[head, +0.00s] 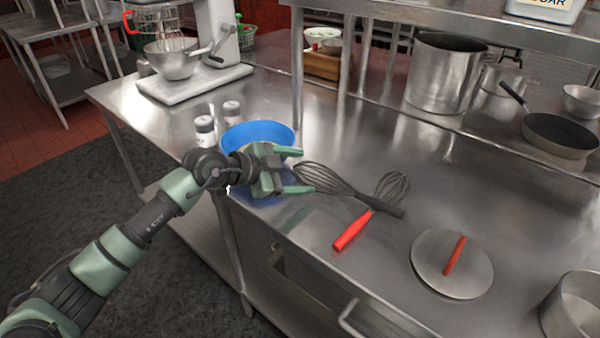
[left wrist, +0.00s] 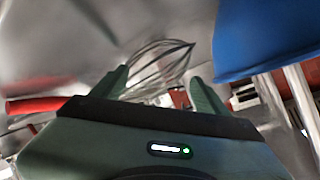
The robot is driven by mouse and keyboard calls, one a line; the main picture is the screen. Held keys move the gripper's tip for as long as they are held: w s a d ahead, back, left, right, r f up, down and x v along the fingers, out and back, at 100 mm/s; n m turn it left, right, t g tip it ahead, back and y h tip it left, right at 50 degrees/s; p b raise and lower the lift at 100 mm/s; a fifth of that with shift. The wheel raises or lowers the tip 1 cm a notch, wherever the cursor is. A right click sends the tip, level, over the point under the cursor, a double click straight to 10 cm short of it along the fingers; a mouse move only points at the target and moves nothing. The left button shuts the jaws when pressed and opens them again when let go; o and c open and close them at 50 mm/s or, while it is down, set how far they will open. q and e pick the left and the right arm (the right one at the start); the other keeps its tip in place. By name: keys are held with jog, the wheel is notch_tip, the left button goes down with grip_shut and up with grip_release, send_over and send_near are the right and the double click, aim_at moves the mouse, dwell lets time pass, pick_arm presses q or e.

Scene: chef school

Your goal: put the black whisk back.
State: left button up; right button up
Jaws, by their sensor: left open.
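The black whisk (head: 346,187) lies on the steel counter, its wire head toward my left gripper and its black handle pointing right. My left gripper (head: 300,171) is open, with its fingertips pointing right at the wire head. In the left wrist view, wires of a whisk (left wrist: 160,68) show between the two open fingers of the left gripper (left wrist: 162,82); I cannot tell whether they touch. A whisk with a red handle (head: 353,231) lies beside the black one, its wires behind the black handle. My right gripper is not in view.
A blue bowl (head: 257,131) stands just behind my left gripper, partly hidden by it. Two shakers (head: 205,131) stand to its left. A round lid with a red handle (head: 452,277) lies to the right. A large pot (head: 445,75) and a pan (head: 560,136) stand at the back.

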pick_arm(q)
jog(key=v, duration=1.1)
jog(key=shift+s+a+b, duration=0.2)
jog(key=shift+b, duration=0.15)
jog(key=shift+r, duration=0.1)
